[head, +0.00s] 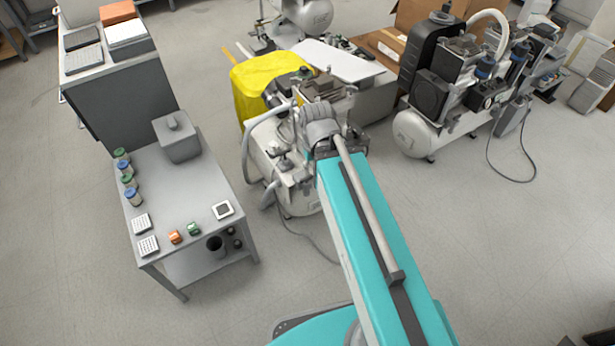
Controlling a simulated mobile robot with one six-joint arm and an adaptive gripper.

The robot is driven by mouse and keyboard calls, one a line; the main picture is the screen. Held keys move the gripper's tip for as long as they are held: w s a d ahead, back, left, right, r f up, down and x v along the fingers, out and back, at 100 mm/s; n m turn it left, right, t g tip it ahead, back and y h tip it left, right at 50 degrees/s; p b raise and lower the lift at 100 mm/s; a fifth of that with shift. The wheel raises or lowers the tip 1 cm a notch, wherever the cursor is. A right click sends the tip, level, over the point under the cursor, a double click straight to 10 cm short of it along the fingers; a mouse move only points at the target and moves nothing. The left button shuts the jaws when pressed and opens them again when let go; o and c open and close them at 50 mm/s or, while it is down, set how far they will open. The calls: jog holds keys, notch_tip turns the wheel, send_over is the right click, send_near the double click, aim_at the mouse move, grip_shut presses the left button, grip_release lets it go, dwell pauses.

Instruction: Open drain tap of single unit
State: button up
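The compressor in the middle, which I take for the single unit, has a white tank (268,160) with hoses and fittings and a dark motor head (325,88) on top. My teal arm reaches over it from the bottom and covers much of its right side. I cannot make out the drain tap; the low parts of the tank are mostly hidden or too small to read. My gripper does not show; the arm's far end stands in front of the compressor, and I cannot tell whether the gripper touches it.
A grey table (190,195) with a box, jars and small parts stands left. A darker cabinet (120,90) is behind it. A yellow cloth (258,85) hangs behind the compressor. A larger compressor (412,132) stands right, its cable on the floor.

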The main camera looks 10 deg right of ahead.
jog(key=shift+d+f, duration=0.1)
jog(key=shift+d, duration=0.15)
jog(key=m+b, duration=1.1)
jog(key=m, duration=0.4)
send_over(307, 178)
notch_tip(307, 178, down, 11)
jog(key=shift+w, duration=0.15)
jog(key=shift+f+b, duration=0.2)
jog(key=shift+b, duration=0.1)
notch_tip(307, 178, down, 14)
jog(key=b, duration=1.3)
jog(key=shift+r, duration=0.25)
